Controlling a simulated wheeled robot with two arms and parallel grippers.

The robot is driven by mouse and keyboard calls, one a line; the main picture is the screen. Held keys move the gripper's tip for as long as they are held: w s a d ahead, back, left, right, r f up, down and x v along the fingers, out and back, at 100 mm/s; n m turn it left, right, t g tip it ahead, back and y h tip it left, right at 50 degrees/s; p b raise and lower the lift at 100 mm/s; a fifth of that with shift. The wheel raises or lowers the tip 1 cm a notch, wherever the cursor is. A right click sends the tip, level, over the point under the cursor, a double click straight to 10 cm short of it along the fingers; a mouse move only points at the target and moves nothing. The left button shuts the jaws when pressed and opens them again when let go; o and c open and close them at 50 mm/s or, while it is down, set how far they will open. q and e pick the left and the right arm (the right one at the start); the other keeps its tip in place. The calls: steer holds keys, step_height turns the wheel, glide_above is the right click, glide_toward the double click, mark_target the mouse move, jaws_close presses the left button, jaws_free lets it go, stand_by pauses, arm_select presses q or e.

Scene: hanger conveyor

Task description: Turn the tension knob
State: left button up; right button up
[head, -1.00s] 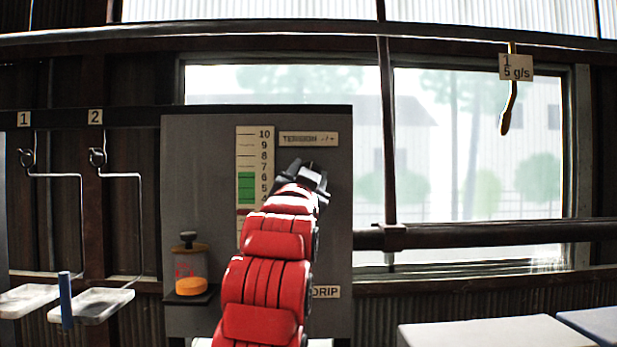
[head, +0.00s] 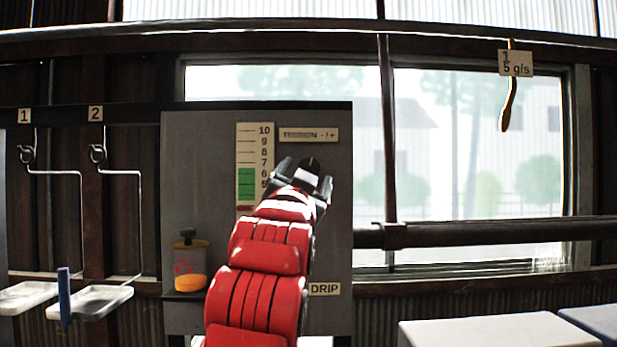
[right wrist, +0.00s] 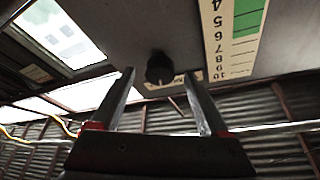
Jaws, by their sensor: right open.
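The tension knob is a small black round knob (right wrist: 159,69) on the grey panel (head: 205,150), below a sign reading "TENSION -/+" (head: 309,135). In the right wrist view, which is upside down, it appears between my fingertips; I cannot tell whether it is between the fingers or just beyond them. My right gripper (head: 305,175) is open in front of the panel, and its fingers also show in the right wrist view (right wrist: 160,74). In the head view the gripper mostly covers the knob's area. The scale (head: 246,150) has a green band, partly hidden. My left gripper is out of view.
A jar with orange contents (head: 190,282) sits on a small ledge at the panel's left. Hooks marked 1 (head: 27,155) and 2 (head: 97,154) hold hanging trays further left. A "DRIP" label (head: 324,289) is lower right.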

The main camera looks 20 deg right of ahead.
steer(key=b+v, duration=0.3)
steer(key=v, duration=1.1)
steer(key=shift+a, duration=0.1)
